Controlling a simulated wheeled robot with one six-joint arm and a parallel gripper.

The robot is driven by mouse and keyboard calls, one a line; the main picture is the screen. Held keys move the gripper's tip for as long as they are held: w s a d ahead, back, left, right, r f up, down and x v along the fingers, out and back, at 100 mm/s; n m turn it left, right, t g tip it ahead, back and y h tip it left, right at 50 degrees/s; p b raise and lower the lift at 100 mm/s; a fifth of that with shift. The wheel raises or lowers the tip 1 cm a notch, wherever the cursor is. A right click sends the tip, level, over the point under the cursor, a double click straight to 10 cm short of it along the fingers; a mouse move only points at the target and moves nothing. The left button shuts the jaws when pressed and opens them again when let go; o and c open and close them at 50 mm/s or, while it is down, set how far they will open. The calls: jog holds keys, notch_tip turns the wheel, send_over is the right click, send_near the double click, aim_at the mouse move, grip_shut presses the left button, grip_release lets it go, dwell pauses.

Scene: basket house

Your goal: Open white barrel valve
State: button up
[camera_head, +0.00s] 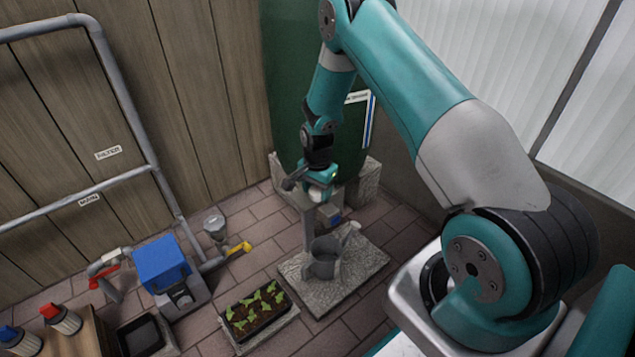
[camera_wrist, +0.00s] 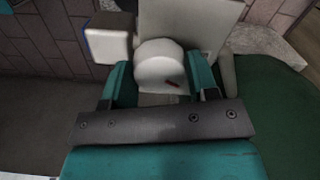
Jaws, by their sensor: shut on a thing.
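The large green barrel (camera_head: 290,80) stands in the corner behind my arm. My gripper (camera_head: 318,186) is low at the barrel's front. In the wrist view my gripper (camera_wrist: 162,82) has its two teal fingers on either side of a white rounded valve handle (camera_wrist: 158,62) with a small red mark, and is shut on it. In the head view only a small white part of the valve (camera_head: 316,196) shows below my gripper; my wrist hides the rest. How far the valve is turned cannot be told.
A grey watering can (camera_head: 324,262) stands on a stone slab (camera_head: 364,268) below my gripper. A planter of seedlings (camera_head: 254,312), a blue-topped pump (camera_head: 162,264) and grey pipes (camera_head: 128,100) are to the left. A white block (camera_wrist: 106,46) is beside the valve.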

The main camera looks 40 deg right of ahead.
aim_at(317, 190)
jog(key=m+p, duration=0.3)
jog(key=m, duration=0.3)
jog(key=shift+r+p, duration=0.15)
jog(key=shift+p, duration=0.2)
jog(key=m+p, duration=0.2)
jog(key=m, duration=0.4)
jog(key=shift+m, duration=0.3)
jog(key=o, duration=0.9)
notch_tip(317, 190, up, 17)
jog(key=p, duration=0.5)
jog(key=shift+r, duration=0.1)
